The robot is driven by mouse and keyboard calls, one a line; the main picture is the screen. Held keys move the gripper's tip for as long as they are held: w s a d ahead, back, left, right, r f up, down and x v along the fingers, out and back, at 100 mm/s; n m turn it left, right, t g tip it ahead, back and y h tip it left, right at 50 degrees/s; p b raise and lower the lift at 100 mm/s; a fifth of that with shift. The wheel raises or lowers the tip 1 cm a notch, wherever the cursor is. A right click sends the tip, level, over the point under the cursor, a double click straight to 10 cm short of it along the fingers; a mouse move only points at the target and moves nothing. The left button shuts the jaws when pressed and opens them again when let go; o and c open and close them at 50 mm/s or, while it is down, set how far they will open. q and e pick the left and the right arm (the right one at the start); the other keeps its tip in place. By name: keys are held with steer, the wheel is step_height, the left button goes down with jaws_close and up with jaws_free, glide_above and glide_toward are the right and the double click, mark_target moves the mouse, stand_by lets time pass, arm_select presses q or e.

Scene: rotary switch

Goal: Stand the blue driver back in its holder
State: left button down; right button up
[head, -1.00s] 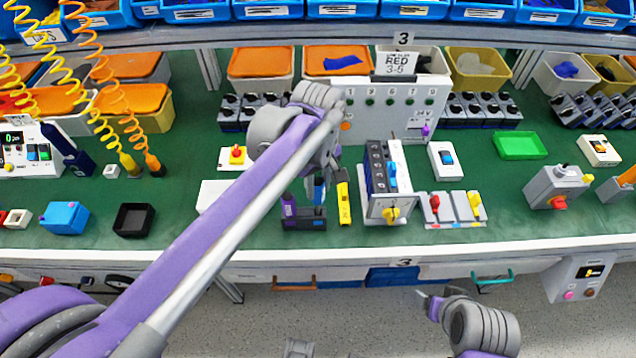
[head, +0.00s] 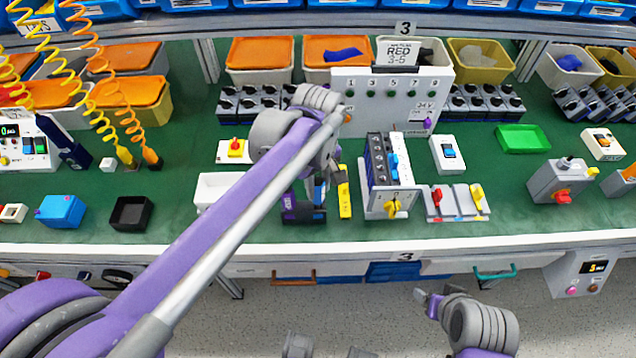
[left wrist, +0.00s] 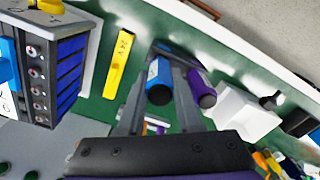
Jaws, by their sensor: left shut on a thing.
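My left gripper (left wrist: 160,100) is shut on the blue driver (left wrist: 158,82), whose blue handle with a dark end shows between the two grey fingers. In the head view the blue driver (head: 319,190) is partly hidden by my left wrist. The dark holder (head: 302,215) is at the front of the green bench, directly by the blue driver. The purple driver (head: 289,206) stands at the holder's left side; its handle also shows in the left wrist view (left wrist: 203,90). Whether the blue driver's tip is inside the holder cannot be told. My right gripper (head: 428,302) hangs low in front of the bench.
A yellow block (head: 344,195) stands close right of the holder. A grey switch module (head: 390,175) is further right. A white box (head: 212,187) lies to the left, under my arm. A black tray (head: 131,213) is further left, with clear green bench between.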

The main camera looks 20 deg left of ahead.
arm_select(q)
steer(key=shift+f+b, duration=0.75)
steer(key=shift+f, duration=0.6)
steer(key=c, duration=0.5)
jaws_free()
step_height(320, 180, up, 11)
steer(key=shift+p, duration=0.75)
